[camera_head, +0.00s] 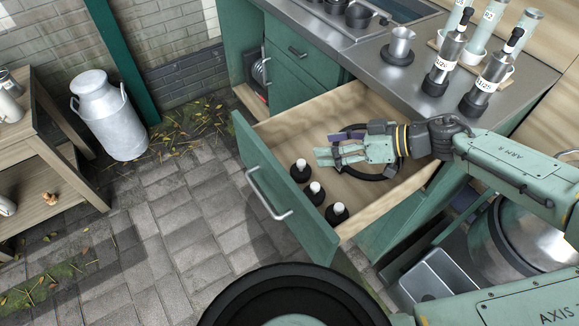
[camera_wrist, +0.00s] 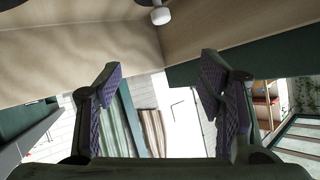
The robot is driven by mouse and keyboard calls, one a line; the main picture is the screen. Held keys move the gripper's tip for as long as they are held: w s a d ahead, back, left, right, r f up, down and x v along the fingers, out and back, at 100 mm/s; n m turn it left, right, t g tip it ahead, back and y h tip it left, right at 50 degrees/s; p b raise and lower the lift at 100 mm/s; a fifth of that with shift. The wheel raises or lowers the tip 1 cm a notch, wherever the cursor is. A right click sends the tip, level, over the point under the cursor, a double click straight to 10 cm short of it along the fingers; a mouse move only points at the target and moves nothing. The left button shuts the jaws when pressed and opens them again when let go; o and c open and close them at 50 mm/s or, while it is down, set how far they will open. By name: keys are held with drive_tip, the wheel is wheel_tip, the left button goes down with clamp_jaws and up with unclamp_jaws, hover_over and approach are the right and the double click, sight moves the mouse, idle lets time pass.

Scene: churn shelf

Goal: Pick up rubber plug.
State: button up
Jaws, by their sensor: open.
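Three small black pieces with white tops, which look like rubber plugs, stand in a row in the open drawer (camera_head: 370,98), along its front panel. They are the far plug (camera_head: 300,171), the middle plug (camera_head: 315,193) and the near plug (camera_head: 337,213). My gripper (camera_head: 326,152) is above the drawer, behind the far plug and apart from all of them. In the wrist view my gripper (camera_wrist: 161,78) has its two purple-padded fingers wide apart with nothing between them. One plug's white top (camera_wrist: 160,15) shows at the upper edge there.
The steel counter (camera_head: 420,80) behind the drawer holds labelled bottles (camera_head: 488,85) and a metal cup (camera_head: 400,47). A milk churn (camera_head: 107,113) stands on the paving at left, beside a wooden shelf (camera_head: 55,130). The drawer's side walls and front panel (camera_head: 280,190) surround the plugs.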

drive_tip(key=b, duration=0.4)
approach(303, 161)
drive_tip(key=shift+w+a+f, duration=0.3)
drive_tip(key=shift+a+f, duration=0.25)
drive_tip(key=shift+w+a+f, duration=0.3)
drive_tip(key=shift+a+f, duration=0.2)
drive_tip(key=p+x, duration=0.1)
drive_tip(key=x, duration=0.5)
drive_tip(key=shift+a+p, duration=0.25)
drive_tip(key=shift+p, duration=0.15)
drive_tip(key=shift+w+a+f, duration=0.2)
drive_tip(key=shift+a+f, duration=0.1)
drive_tip(key=shift+a, duration=0.1)
drive_tip(key=shift+c, duration=0.6)
clamp_jaws()
